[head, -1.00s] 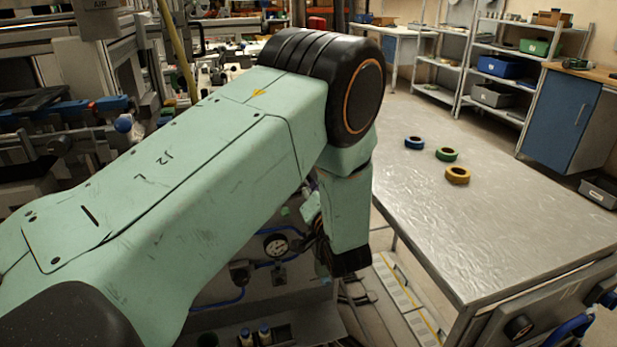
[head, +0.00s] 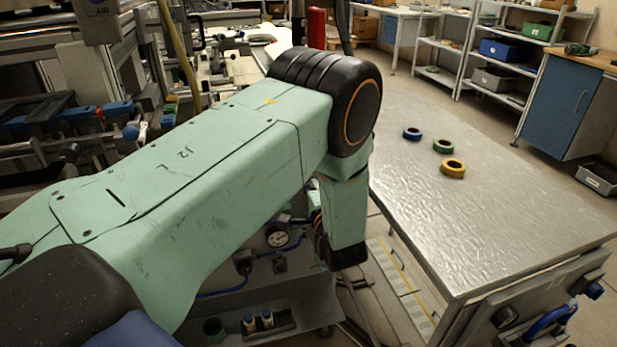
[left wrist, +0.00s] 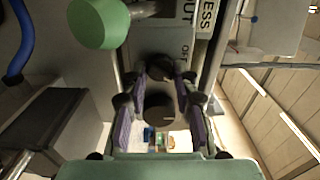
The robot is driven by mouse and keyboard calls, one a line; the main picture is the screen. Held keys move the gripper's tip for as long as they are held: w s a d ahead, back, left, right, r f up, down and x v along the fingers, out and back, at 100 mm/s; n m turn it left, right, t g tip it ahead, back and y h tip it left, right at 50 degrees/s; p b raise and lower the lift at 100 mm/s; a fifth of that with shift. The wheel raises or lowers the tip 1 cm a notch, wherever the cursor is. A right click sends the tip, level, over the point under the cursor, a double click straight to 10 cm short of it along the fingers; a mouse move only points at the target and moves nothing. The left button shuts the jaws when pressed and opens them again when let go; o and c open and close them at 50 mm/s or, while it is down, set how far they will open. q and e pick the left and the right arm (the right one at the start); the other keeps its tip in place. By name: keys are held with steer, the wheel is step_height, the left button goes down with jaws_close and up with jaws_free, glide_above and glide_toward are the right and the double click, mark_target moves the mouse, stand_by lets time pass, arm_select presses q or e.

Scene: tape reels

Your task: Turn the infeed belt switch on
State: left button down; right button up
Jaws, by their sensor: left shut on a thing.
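In the left wrist view, my left gripper (left wrist: 163,80) has its two purple-padded fingers closed around a black round knob (left wrist: 160,66) on a grey panel. My right gripper is not in view.
A green round button (left wrist: 98,22) is near the knob. A metal table (head: 480,225) at right bears a blue reel (head: 412,134), a green reel (head: 443,146) and a yellow reel (head: 453,168). A pressure gauge (head: 277,238) and blue hoses are below my arm.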

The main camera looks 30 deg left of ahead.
arm_select(q)
steer(key=shift+a+r+m, duration=0.1)
steer(key=shift+r+m, duration=0.1)
steer(key=shift+m, duration=0.2)
steer(key=c, duration=1.5)
jaws_free()
steer(key=o, duration=0.5)
steer(key=shift+f, duration=0.15)
steer(key=shift+c, duration=0.2)
steer(key=v, duration=0.7)
steer(key=shift+s+d, duration=0.15)
steer(key=shift+d, duration=0.05)
steer(key=shift+d, duration=0.1)
